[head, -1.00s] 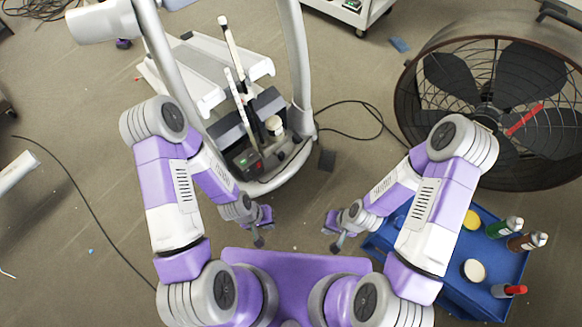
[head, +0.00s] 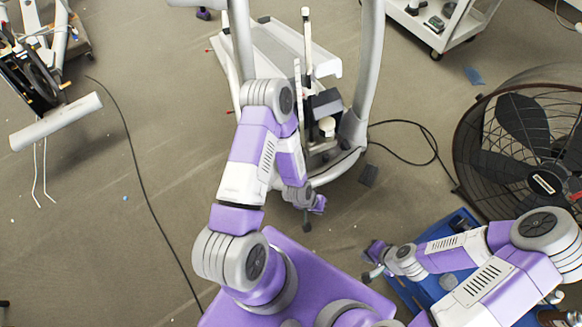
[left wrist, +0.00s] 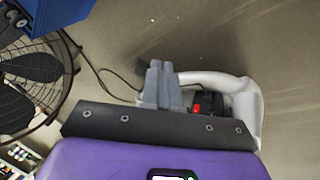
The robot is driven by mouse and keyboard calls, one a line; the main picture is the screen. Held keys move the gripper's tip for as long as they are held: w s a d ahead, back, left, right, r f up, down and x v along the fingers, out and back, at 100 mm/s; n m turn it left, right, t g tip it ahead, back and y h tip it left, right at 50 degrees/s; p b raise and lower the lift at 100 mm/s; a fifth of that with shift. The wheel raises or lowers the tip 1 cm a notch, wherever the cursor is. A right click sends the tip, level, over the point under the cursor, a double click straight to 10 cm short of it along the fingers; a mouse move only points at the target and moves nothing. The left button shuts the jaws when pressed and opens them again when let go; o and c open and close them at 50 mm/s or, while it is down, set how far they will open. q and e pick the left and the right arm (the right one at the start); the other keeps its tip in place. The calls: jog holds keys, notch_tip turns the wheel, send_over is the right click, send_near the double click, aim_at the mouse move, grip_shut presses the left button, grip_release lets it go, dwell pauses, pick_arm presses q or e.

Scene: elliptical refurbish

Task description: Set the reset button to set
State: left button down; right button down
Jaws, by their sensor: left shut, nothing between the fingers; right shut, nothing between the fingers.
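The elliptical machine (head: 372,75) stands ahead, with its pale frame and a dark lower housing. In the head view my left arm covers part of the housing, and I cannot make out the reset button there. In the left wrist view a small red switch (left wrist: 197,109) shows on a black box, beside the curved pale frame (left wrist: 232,82). My left gripper (head: 309,218) is shut and empty, in front of the machine's near end and apart from it. Its shut fingers (left wrist: 159,66) show left of the red switch. My right gripper (head: 371,267) is shut and empty, beside the blue cart.
A large round fan (head: 530,140) stands at the right. A blue cart (head: 462,222) is partly under my right arm. A black cable (head: 130,160) crosses the floor at left, near other equipment (head: 55,122). A white trolley (head: 455,20) is at the back right.

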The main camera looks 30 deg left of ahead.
pick_arm(q)
jog(key=w+a+f+n+t+y+b, duration=0.1)
jog(key=w+a+f+t, duration=0.3)
jog(key=f, duration=0.4)
jog(key=w+a+f+n+t+y+b, duration=0.2)
jog(key=w+a+f+t+y+b, duration=0.1)
jog(key=f, duration=0.6)
jog(key=w+a+f+n+t+y+b, duration=0.1)
jog(key=w+a+f+t+y+b, duration=0.1)
jog(key=f, duration=0.6)
jog(key=w+a+t+y, duration=0.1)
jog(key=w+a+t, duration=0.1)
jog(key=w+a, duration=0.1)
jog(key=shift+a+f+t, duration=0.3)
jog(key=shift+a+f, duration=0.05)
jog(key=shift+a, duration=0.3)
jog(key=shift+w+a, duration=0.1)
jog(key=shift+w, duration=0.05)
jog(key=w+a+b, duration=0.1)
jog(key=w+a, duration=0.3)
jog(key=a, duration=0.3)
jog(key=shift+w+a+b, duration=0.15)
jog(key=shift+w+b, duration=0.15)
jog(key=shift+b, duration=0.1)
jog(key=shift+w+a, duration=0.25)
jog(key=shift+a, duration=0.1)
